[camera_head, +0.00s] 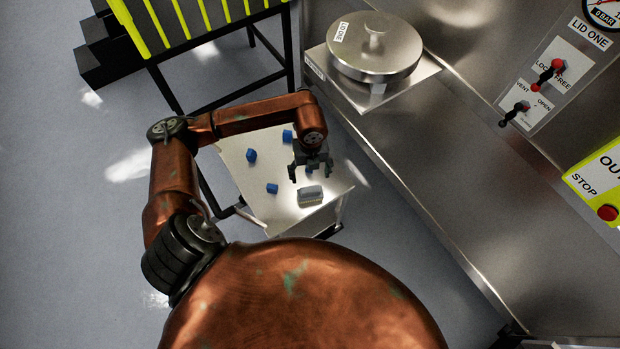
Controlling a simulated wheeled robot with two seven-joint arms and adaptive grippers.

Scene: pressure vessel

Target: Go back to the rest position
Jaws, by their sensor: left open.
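My left arm comes in from the left and reaches over a small light-topped table (245,180). My left gripper (310,178) points down over the right part of that table, with its fingers apart. It holds nothing that I can see. More small blue pieces (251,155) lie on the table, one (272,188) to the left of the gripper. A pale grey block (310,195) lies near the table's front edge. My right gripper is not in view.
A steel vessel wall fills the right, with a round lid (374,47) on a ledge, a lever panel (545,85) and a yellow stop panel (600,180). A yellow-railed dark stand (270,55) is behind the table.

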